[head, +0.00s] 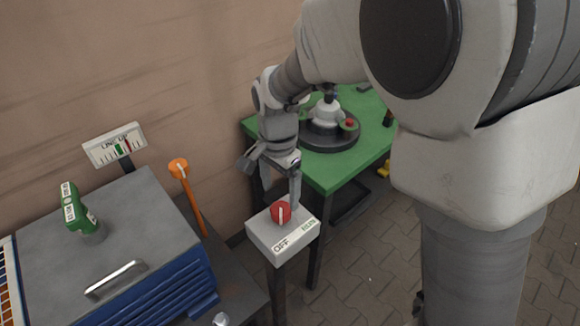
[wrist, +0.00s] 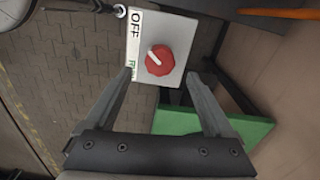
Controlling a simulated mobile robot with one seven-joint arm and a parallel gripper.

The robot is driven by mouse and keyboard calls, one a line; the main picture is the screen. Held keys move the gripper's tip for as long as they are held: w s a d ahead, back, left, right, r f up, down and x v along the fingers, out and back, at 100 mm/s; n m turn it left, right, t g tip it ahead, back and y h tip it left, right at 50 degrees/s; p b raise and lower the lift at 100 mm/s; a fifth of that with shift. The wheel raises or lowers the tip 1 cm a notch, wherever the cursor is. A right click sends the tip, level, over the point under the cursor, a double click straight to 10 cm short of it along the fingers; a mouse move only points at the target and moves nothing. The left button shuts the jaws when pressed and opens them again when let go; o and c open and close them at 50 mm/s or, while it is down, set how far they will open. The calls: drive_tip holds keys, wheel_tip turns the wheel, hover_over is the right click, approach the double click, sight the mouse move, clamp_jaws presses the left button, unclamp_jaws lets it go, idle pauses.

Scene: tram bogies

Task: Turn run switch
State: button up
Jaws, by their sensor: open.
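The run switch is a red round knob (head: 281,212) with a white pointer line, on top of a pale box (head: 262,236) on a dark post. The box carries the labels OFF and RUN on its front edge. In the wrist view the knob (wrist: 159,60) sits between and beyond my two fingertips, with its pointer slanting toward the OFF side. My gripper (head: 273,183) is above and just behind the knob in the head view. It also shows in the wrist view (wrist: 160,78), open, with nothing between the fingers. Whether a finger touches the box is unclear.
A green table (head: 345,172) with a dark round fixture (head: 328,138) stands behind the switch. At left are a grey-topped blue cabinet (head: 130,225) with a green handled tool (head: 78,211), an orange lever (head: 184,180) and a gauge sign (head: 114,144). Paved floor lies in front.

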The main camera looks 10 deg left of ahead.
sight(281, 208)
wheel_tip(281, 208, down, 6)
drive_tip(key=shift+f+b, duration=0.1)
drive_tip(key=shift+b, duration=0.25)
drive_tip(key=shift+c, duration=0.3)
drive_tip(key=c, duration=1.3)
